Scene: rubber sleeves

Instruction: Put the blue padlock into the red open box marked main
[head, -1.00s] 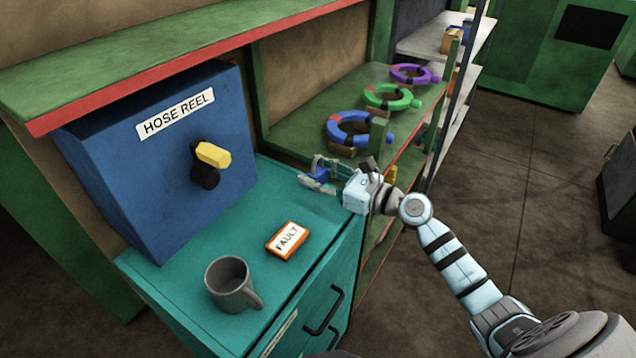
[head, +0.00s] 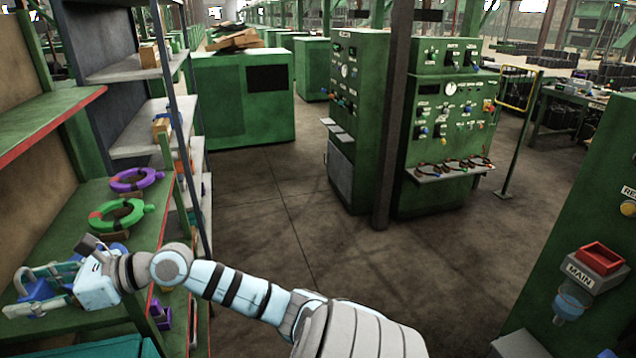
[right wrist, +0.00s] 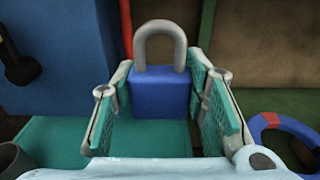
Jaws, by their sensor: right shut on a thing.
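The blue padlock (right wrist: 161,94) is upright between the pads of my right gripper (right wrist: 166,100), its grey shackle pointing up. In the head view my right gripper (head: 36,291) is shut on the padlock (head: 42,287) at the lower left, in front of the green shelf. The red open box (head: 599,255) is at the far right, on a grey holder with a white plate reading MAIN (head: 580,275). The box is far across the view from the padlock. My left gripper is not in view.
Green (head: 119,214) and purple (head: 136,180) rings stand on the shelf beside my right arm. A dark post (head: 393,120) and a green control cabinet (head: 450,120) stand beyond. The floor in the middle is clear.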

